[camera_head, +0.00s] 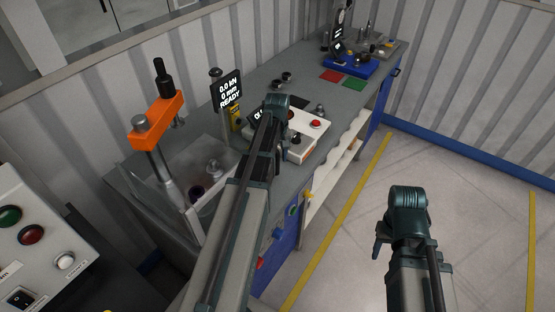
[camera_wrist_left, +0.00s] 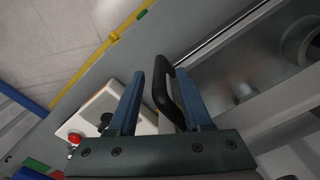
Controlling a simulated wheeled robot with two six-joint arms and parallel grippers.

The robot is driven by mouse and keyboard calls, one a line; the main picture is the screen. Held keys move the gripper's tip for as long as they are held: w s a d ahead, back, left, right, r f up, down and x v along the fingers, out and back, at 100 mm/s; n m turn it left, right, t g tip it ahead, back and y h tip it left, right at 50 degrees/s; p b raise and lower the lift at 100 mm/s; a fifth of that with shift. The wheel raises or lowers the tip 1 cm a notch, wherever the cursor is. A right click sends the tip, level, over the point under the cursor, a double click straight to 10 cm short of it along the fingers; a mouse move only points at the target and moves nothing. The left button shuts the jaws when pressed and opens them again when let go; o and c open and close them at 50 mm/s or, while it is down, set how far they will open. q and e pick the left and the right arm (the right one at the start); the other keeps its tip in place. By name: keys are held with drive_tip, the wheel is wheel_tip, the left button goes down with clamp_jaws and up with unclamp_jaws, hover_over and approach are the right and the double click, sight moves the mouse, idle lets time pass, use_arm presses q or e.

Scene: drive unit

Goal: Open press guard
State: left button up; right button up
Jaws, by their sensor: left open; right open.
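The press (camera_head: 158,125) has an orange head and steel column at the left of the bench. Its clear guard (camera_head: 175,165) stands around the lower part, and a clear panel also shows in the left wrist view (camera_wrist_left: 240,75). A black curved guard handle (camera_wrist_left: 163,95) lies between the two blue fingers of my left gripper (camera_wrist_left: 160,74). These fingers are open, one on each side of the handle. In the head view my left arm hides the handle and most of that gripper. My right gripper (camera_head: 379,246) is off the bench, over the floor, mostly hidden by its wrist.
A display (camera_head: 228,90) reads "0.0 kN, 0 mm, READY". A white control box (camera_head: 303,140) with a red button is beside my left arm. A button panel (camera_head: 35,235) is at the left edge. Red (camera_head: 332,76) and green (camera_head: 354,84) pads lie farther along the bench. The floor at right is clear.

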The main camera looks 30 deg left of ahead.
use_arm(q)
drive_tip(key=shift+c, duration=0.2)
drive_tip(key=c, duration=0.7)
clamp_jaws()
drive_tip(key=shift+w+r, duration=0.1)
drive_tip(key=shift+w, duration=0.05)
idle(0.3)
